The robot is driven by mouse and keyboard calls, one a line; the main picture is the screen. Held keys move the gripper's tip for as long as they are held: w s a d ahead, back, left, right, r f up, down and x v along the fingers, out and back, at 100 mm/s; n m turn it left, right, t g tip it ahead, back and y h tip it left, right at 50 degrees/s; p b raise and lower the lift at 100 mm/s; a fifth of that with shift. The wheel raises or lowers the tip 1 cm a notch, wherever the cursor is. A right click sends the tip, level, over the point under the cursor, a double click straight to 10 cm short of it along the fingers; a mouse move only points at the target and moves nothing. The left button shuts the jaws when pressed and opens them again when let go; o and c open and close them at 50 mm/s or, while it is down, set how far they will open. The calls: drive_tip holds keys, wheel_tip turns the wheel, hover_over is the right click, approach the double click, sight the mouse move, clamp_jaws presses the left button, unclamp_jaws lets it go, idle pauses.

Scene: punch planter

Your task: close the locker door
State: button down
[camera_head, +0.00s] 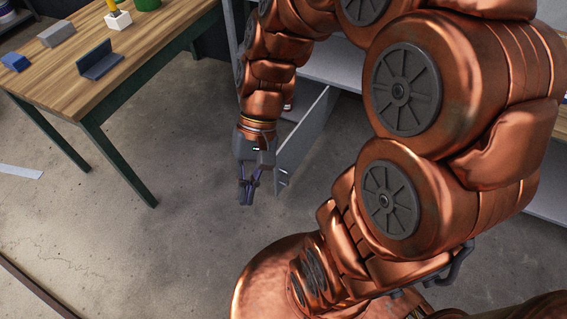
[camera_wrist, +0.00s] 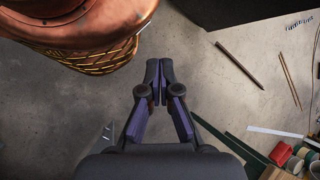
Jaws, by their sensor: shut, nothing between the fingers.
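The grey locker door (camera_head: 306,142) stands open in the head view, swung out from the grey locker (camera_head: 335,70) and edge-on toward me. A small handle (camera_head: 283,178) shows near its outer end. My gripper (camera_head: 246,198) points down just left of the door's outer end, over the floor. Its fingers are shut and empty; they also meet in the wrist view (camera_wrist: 159,68). I cannot tell whether the gripper touches the door. My copper arm hides much of the locker and part of the door.
A wooden table (camera_head: 130,75) with green legs stands at the left, holding a grey bracket (camera_head: 98,60), a blue block (camera_head: 15,62) and a white pot (camera_head: 118,20). Concrete floor (camera_head: 120,240) is clear between table and door. The wrist view shows loose rods (camera_wrist: 240,64) on the floor.

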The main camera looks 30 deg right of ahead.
sight(278, 155)
drive_tip(key=w+d+f+m+t+y+b, duration=0.45)
drive_tip(key=w+f+m+b, duration=0.2)
drive_tip(key=w+f, duration=0.3)
drive_tip(key=w+d+f+m+t+y+b, duration=0.3)
drive_tip(key=w+d+f+m+y+b, duration=0.3)
drive_tip(key=w+f, duration=0.4)
drive_tip(key=d+f+m+t+h+b, duration=0.4)
drive_tip(key=d+f+m+t+b, duration=0.25)
drive_tip(key=d+f, duration=0.75)
drive_tip(key=d+f+m+t+h+b, duration=0.4)
drive_tip(key=d+f+m+t+b, duration=0.3)
drive_tip(key=d+f, duration=0.6)
drive_tip(key=shift+m+g, duration=0.4)
drive_tip(key=shift+m, duration=0.2)
drive_tip(key=w+a+b, duration=0.1)
drive_tip(key=w+a, duration=0.1)
drive_tip(key=w, duration=0.1)
drive_tip(key=w+a+f+b, duration=0.1)
drive_tip(key=w+a, duration=0.1)
drive_tip(key=w, duration=0.1)
drive_tip(key=w+a+f+b, duration=0.1)
drive_tip(key=w+a, duration=0.2)
drive_tip(key=w, duration=0.1)
drive_tip(key=shift+w+f, duration=0.1)
drive_tip(key=shift+f, duration=0.15)
drive_tip(key=shift+x, duration=0.8)
drive_tip(key=shift+w+r, duration=0.1)
drive_tip(key=shift+r, duration=0.05)
